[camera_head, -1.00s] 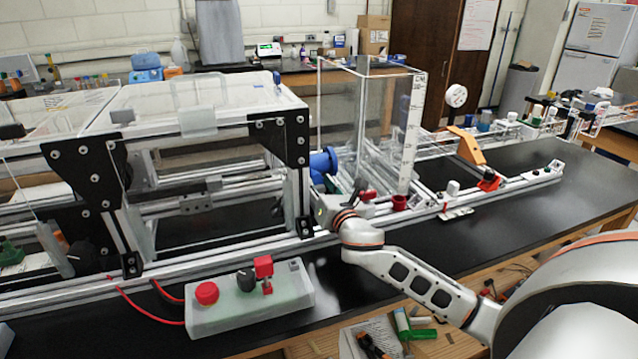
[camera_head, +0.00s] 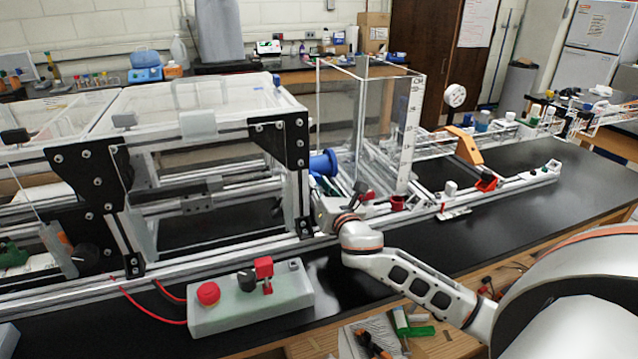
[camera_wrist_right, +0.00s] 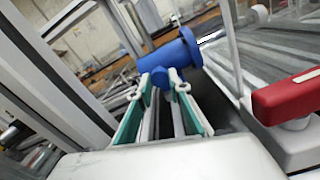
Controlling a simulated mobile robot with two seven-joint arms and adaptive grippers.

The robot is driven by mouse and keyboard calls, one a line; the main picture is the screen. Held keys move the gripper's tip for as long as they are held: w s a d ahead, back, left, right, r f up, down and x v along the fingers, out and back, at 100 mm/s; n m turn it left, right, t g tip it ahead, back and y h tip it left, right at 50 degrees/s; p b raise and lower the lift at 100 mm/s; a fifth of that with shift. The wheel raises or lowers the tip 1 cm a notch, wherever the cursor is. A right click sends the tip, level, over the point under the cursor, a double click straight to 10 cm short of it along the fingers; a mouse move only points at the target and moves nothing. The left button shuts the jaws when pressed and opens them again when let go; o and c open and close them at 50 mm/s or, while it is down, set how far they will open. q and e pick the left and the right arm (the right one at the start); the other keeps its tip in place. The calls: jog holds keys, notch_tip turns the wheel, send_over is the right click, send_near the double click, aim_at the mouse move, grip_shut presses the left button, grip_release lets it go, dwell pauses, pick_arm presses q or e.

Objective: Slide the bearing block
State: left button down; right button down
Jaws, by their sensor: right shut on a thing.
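A blue flanged piece (camera_head: 322,163) sits just right of the frame's near upright post. In the right wrist view this blue piece (camera_wrist_right: 170,62) is large, and its lower stem lies between my green fingertips. My right gripper (camera_wrist_right: 165,82) is shut on that stem; in the head view its fingers are mostly hidden by the wrist and frame. A grey block (camera_head: 190,203) sits on a rail inside the extrusion frame (camera_head: 225,130). I cannot tell which part is the bearing block. My left gripper is not in view.
A clear tank (camera_head: 385,135) stands right of the blue piece. A red lever (camera_wrist_right: 290,95) is close to my right wrist.

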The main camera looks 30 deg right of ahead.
jog(key=c, duration=1.9)
grip_release()
jog(key=v, duration=1.2)
jog(key=shift+a, duration=0.1)
